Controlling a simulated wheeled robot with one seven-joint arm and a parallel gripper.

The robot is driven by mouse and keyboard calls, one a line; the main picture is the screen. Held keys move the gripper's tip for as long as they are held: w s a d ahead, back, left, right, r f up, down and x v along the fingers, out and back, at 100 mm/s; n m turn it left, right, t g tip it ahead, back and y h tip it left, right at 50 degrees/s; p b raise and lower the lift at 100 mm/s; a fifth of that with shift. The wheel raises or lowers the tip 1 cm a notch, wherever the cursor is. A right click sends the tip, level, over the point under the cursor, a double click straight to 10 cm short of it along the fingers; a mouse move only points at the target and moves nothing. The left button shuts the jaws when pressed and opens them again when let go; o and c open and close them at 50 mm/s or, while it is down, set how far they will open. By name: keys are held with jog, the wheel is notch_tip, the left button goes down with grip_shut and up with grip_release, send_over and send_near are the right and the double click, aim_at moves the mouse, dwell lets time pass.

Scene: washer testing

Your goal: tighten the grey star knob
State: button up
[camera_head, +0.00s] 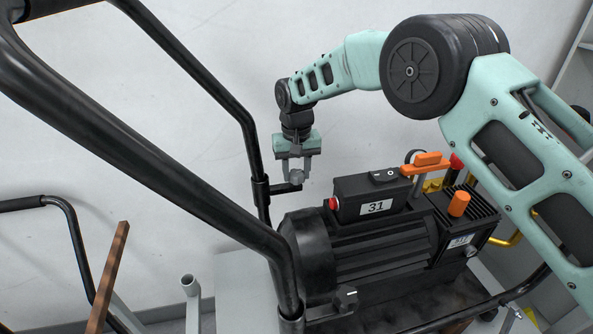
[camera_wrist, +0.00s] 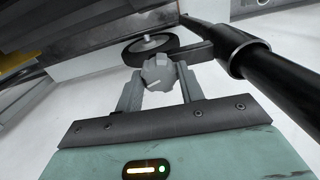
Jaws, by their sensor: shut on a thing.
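The grey star knob (camera_wrist: 159,74) sits between the two fingers of my gripper (camera_wrist: 158,90) in the wrist view. My gripper is shut on it, with one finger on each side. In the head view my gripper (camera_head: 296,170) points down at the knob (camera_head: 297,177), which is small there and partly hidden by the fingers. The knob is at a short dark bracket (camera_head: 284,188) beside the black handle tube (camera_head: 263,190).
A black motor unit (camera_head: 365,250) with a box marked 31 (camera_head: 372,197) stands just right of my gripper. An orange lever (camera_head: 427,166) and orange cap (camera_head: 459,203) are on it. Black handle tubes (camera_head: 150,165) cross the left side. A wheel (camera_wrist: 150,49) shows behind the knob.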

aim_at(296, 172)
jog(key=shift+r+m, duration=0.1)
jog(key=shift+m, duration=1.4)
jog(key=shift+w, duration=0.1)
jog(key=o, duration=1)
notch_tip(296, 172, up, 17)
jog(key=b, duration=0.2)
jog(key=shift+r, duration=0.15)
